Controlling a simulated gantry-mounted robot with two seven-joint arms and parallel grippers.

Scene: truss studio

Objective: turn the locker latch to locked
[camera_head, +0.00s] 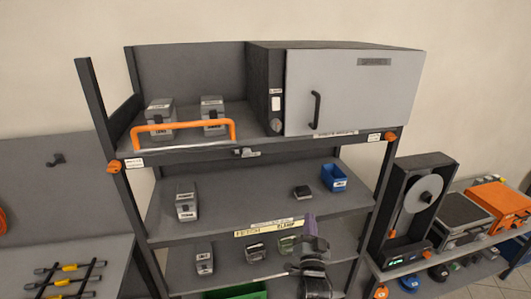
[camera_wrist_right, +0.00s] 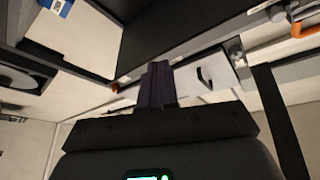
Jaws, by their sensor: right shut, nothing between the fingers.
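The grey locker (camera_head: 350,90) sits at the right of the top shelf. Its pale door is closed and carries a black bar handle (camera_head: 316,110). On the dark strip left of the door are a pale plate (camera_head: 276,103) and a small orange-brown knob (camera_head: 277,126). A small metal catch (camera_head: 246,153) is on the top shelf's front edge; I cannot tell which fitting is the latch, or its setting. My right gripper (camera_head: 311,226) is shut and empty, pointing up before the lower shelves, apart from the locker. Its dark fingers (camera_wrist_right: 157,84) show in the right wrist view. My left gripper is out of view.
An orange bar handle (camera_head: 184,130) stands at the top shelf's left front, before two grey cases (camera_head: 160,114). A blue bin (camera_head: 333,178) is on the middle shelf. A reel machine (camera_head: 418,200) stands right. Room before the locker door looks clear.

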